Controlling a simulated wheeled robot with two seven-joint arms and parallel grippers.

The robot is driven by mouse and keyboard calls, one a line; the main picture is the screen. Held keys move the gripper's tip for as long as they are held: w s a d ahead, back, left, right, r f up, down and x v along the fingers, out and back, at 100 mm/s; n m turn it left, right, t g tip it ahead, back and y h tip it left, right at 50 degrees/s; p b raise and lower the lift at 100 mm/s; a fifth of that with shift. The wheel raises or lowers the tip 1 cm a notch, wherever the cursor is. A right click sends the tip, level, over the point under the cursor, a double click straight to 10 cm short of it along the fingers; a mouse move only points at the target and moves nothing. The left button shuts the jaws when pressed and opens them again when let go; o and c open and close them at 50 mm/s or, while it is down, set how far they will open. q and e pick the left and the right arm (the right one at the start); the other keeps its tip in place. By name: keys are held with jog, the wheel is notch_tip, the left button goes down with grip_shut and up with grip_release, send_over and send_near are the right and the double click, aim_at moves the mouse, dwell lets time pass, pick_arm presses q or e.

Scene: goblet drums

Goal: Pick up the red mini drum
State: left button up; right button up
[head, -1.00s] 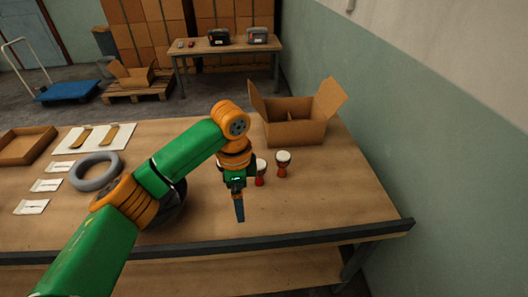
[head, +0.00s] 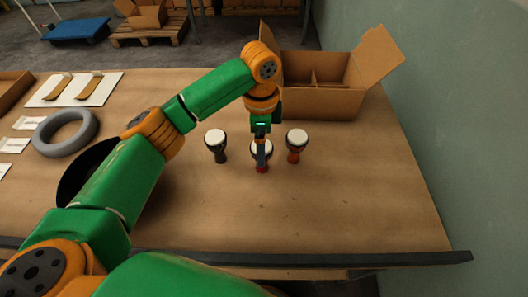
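Three small goblet drums with white heads stand upright in a row on the table. The middle drum (head: 263,169) has a red base, the right drum (head: 293,156) an orange-red body, and the left drum (head: 221,157) a dark body. My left gripper (head: 261,158) points down at the middle drum, its finger overlapping the drum's head and body in the picture. The fingers line up edge-on, so their gap and any contact with the drum are hidden. My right gripper is not in view.
An open cardboard box (head: 318,103) with dividers stands behind the drums. A grey ring (head: 65,146), a dark round pan-like object (head: 75,180) and a white board with two tan pieces (head: 50,103) lie to the left. The table (head: 350,205) is clear in front and right.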

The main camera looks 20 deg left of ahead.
pick_arm(q)
jog(key=f, duration=0.6)
jog(key=shift+a+f+p, duration=0.2)
jog(key=shift+a+p, duration=0.05)
jog(key=shift+p, duration=0.15)
jog(key=c, duration=1.4)
